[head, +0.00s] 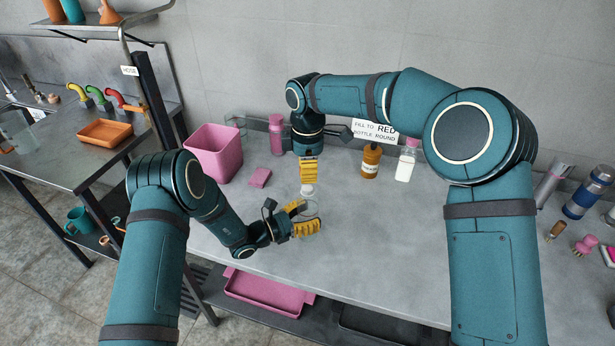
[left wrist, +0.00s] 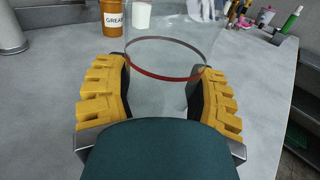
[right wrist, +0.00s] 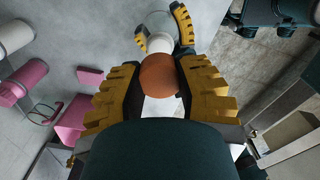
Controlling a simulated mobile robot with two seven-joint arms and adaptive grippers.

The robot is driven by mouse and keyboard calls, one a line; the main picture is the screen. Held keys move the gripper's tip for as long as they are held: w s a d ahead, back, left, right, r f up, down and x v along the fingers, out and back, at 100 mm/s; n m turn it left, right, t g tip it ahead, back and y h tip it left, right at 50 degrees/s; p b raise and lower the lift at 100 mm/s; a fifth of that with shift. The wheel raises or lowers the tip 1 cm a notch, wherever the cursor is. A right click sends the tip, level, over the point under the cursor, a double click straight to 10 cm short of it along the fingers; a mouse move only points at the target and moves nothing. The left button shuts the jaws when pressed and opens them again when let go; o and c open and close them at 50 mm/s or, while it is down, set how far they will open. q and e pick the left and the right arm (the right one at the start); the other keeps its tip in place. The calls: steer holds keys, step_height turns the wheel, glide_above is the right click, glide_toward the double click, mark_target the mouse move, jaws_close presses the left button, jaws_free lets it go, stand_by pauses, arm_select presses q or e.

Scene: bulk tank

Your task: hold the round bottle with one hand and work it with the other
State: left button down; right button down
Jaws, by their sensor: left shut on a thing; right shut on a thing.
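The clear round bottle (head: 311,208) stands in the middle of the counter. In the left wrist view it shows as a see-through shape with a red band (left wrist: 165,76) between the fingers. My left gripper (head: 303,221) is shut on its body from the side. My right gripper (head: 309,180) points down from above. In the right wrist view it is shut on an orange-brown rounded top (right wrist: 160,75), with a white collar (right wrist: 160,42) beyond it, towards the bottle. The white part shows under the right fingers in the head view. Any liquid inside cannot be made out.
A brown labelled bottle (head: 370,163) and a white bottle with a pink cap (head: 406,163) stand to the right. A pink bin (head: 214,152), a pink block (head: 260,177) and a pink bottle (head: 276,136) stand to the left.

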arm_select(q)
steer(key=shift+c, duration=0.3)
jaws_free()
steer(key=shift+a, duration=0.1)
steer(key=v, duration=1)
steer(key=shift+s+a, duration=0.2)
steer(key=shift+a, duration=0.1)
steer(key=shift+s+a+f, duration=0.1)
steer(key=shift+s+a, duration=0.25)
steer(key=shift+a, duration=0.1)
